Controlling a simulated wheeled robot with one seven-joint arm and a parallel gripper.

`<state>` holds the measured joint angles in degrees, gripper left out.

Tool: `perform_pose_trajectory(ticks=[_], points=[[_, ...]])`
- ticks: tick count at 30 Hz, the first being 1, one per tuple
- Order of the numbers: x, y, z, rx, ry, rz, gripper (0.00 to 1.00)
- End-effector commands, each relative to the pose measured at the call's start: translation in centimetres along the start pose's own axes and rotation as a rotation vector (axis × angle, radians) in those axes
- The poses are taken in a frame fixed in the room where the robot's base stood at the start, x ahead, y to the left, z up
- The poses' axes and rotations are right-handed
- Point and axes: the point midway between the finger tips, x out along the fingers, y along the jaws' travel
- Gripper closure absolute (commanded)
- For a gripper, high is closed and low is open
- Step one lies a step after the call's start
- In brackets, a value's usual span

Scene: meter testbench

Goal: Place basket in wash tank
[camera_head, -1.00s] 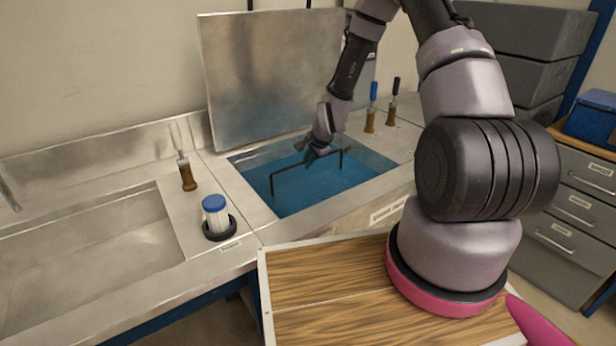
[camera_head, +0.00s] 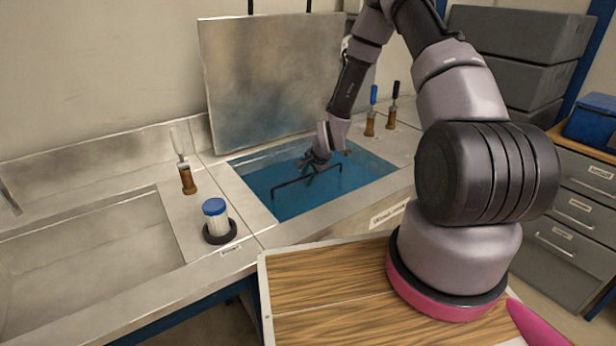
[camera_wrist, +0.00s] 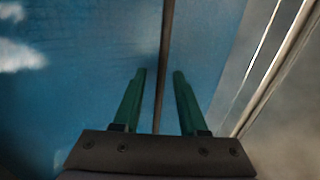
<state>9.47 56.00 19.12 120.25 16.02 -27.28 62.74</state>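The wash tank (camera_head: 372,160) is a sunken steel basin filled with blue liquid. The basket's dark handle bar (camera_head: 290,182) stands just above the liquid inside the tank; the basket body under it cannot be made out. My gripper (camera_head: 311,172) points down over the handle, inside the tank area. In the wrist view, the handle bar (camera_wrist: 165,40) passes between the two green fingers (camera_wrist: 160,74). The fingers are apart, with a visible gap on both sides of the bar, so my gripper looks open around the handle.
A raised steel lid (camera_head: 272,85) stands behind the tank. An empty sink (camera_head: 90,250) lies to its left. A blue-capped container (camera_head: 215,217) sits on the counter between them. Brush-like tools (camera_head: 186,172) stand at the tank's sides. A wood-topped surface (camera_head: 330,300) lies in front.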

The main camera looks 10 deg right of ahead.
Motion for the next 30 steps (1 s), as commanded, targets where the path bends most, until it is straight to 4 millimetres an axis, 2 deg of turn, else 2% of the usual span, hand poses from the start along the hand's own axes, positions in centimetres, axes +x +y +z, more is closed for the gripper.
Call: perform_pose_trajectory(ticks=[4,8,15,21,25,30], points=[[-0.2,-0.1,0.0,0.0,0.0,-0.001,0.58],[-1.6,-0.2,0.0,0.0,0.0,-0.001,0.58],[-6.8,-0.2,-0.1,0.0,0.002,-0.002,0.58],[-10.4,-0.2,-0.1,0.001,0.002,-0.002,0.58],[-11.7,-0.1,0.0,0.0,0.001,-0.001,0.58],[-12.2,-0.1,0.0,0.0,0.0,0.0,0.58]])
